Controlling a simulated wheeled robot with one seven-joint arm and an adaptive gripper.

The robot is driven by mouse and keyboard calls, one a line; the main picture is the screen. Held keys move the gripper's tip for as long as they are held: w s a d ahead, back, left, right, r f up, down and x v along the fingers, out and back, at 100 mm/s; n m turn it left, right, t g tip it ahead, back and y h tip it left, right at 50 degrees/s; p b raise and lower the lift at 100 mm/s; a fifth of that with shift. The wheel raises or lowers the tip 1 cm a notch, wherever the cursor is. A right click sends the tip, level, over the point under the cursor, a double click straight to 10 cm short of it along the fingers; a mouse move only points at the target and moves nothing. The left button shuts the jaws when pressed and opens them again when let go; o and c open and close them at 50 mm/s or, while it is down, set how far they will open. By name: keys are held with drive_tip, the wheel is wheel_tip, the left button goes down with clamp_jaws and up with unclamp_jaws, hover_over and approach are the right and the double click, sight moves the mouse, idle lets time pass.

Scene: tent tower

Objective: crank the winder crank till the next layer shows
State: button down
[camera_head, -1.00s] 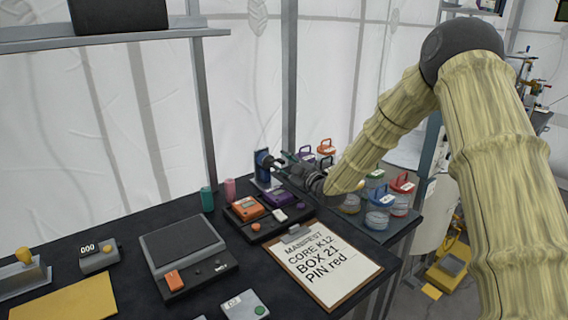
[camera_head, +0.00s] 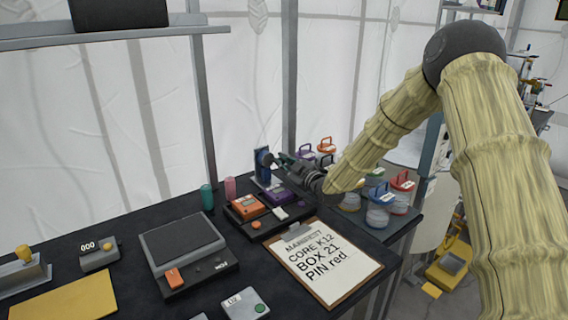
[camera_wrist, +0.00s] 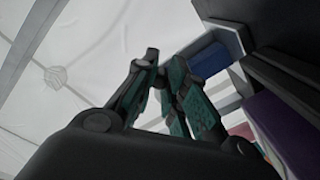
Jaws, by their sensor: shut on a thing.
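The winder (camera_head: 262,173) is a blue upright unit at the back of the black table, with a dark crank (camera_head: 267,158) on its side facing me. My gripper (camera_head: 279,160) reaches it from the right, its teal fingers shut on the crank's handle. In the wrist view my gripper (camera_wrist: 160,78) shows its fingers closed around a dark knob (camera_wrist: 152,54), and the winder's blue part (camera_wrist: 208,60) is just behind. The layer inside the winder is hidden from both views.
An orange device (camera_head: 247,206) and a purple one (camera_head: 277,196) sit in a dark tray just below my gripper. A clipboard (camera_head: 325,262) lies in front. Several lidded jars (camera_head: 380,205) stand to the right under my forearm. Teal (camera_head: 207,197) and pink (camera_head: 230,187) cylinders stand left.

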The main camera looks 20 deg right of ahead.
drive_tip(key=shift+a+f+m, duration=0.1)
drive_tip(key=shift+f+m, duration=0.2)
drive_tip(key=shift+m, duration=0.5)
drive_tip(key=shift+f+m, duration=0.25)
drive_tip(key=shift+m, duration=0.55)
drive_tip(key=c, duration=1.4)
unclamp_jaws()
drive_tip(key=shift+s, duration=0.1)
drive_tip(key=v, duration=1.2)
